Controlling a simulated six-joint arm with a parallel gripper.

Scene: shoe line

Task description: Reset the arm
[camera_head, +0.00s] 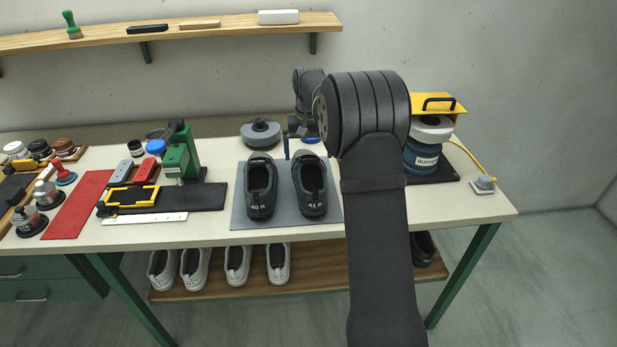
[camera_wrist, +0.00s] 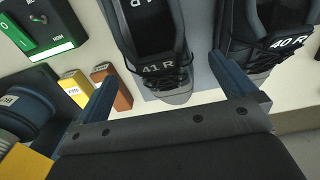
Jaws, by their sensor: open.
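My gripper (camera_wrist: 163,70) is open in the wrist view, its two blue fingers spread apart with nothing between them. In the head view my gripper (camera_head: 298,143) is at the far side of the grey mat (camera_head: 236,212), partly hidden by my arm. Two dark shoes stand on the mat: one marked 40 R (camera_head: 260,188) on the left and one marked 41 R (camera_head: 311,186) on the right. In the wrist view the 41 R shoe (camera_wrist: 160,68) is beyond the fingers and the 40 R shoe (camera_wrist: 262,60) is at the right.
A blue buffer machine (camera_head: 422,162) stands right of my arm. A grey round object (camera_head: 261,134) is behind the shoes. A green press (camera_head: 180,158) and red mat (camera_head: 78,204) are left. Yellow (camera_wrist: 76,90) and orange (camera_wrist: 113,86) blocks sit near the left finger. A shelf (camera_head: 230,28) hangs above.

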